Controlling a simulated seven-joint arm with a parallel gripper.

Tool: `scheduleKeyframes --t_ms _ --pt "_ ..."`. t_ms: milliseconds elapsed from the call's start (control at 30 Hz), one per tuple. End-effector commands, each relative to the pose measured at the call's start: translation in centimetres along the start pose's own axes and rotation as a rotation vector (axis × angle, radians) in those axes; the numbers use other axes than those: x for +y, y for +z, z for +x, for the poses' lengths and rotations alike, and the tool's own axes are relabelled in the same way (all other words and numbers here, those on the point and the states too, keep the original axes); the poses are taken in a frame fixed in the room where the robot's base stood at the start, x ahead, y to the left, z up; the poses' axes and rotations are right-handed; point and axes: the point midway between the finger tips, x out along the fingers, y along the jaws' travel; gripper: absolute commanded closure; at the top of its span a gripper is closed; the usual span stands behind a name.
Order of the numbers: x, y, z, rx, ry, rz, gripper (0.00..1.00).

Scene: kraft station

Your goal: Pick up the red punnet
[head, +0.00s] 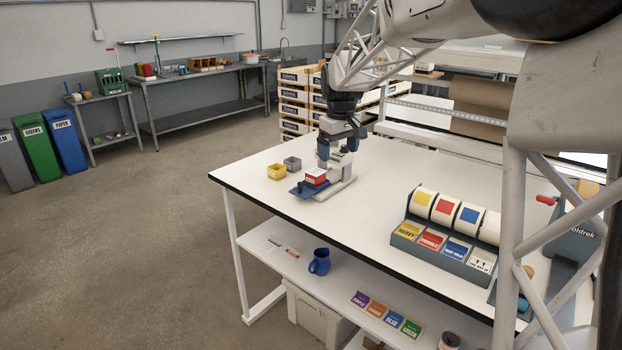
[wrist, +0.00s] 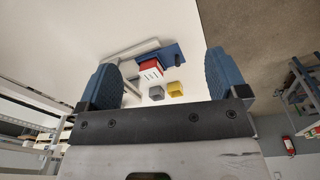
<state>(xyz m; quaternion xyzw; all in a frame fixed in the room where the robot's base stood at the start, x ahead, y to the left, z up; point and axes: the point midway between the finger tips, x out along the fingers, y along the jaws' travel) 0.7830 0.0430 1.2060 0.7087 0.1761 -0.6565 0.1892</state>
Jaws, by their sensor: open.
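The red punnet (head: 315,177) sits on the blue plate of a small scale-like stand (head: 333,190) on the white table. It has a pale label or top. In the wrist view the red punnet (wrist: 150,70) lies between and beyond the two blue fingertips, with the blue plate (wrist: 174,53) beside it. My gripper (head: 335,155) is open and empty, above and slightly behind the punnet in the head view. In the wrist view my gripper (wrist: 165,82) has its fingers wide apart, touching nothing that I can see.
A yellow punnet (head: 276,172) and a grey punnet (head: 292,163) stand left of the stand. A label-roll dispenser (head: 443,245) is on the right of the table (head: 370,215). Stacked crates (head: 294,105) stand behind. The table between stand and dispenser is clear.

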Motion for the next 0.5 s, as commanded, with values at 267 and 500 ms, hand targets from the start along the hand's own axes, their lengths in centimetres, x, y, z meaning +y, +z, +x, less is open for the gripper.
scheduleKeyframes --t_ms 267,500 --pt "2.3 -6.6 2.9 -0.02 -0.013 -0.081 0.08" --pt "4.0 -11.8 6.0 -0.038 -0.025 -0.151 0.08"
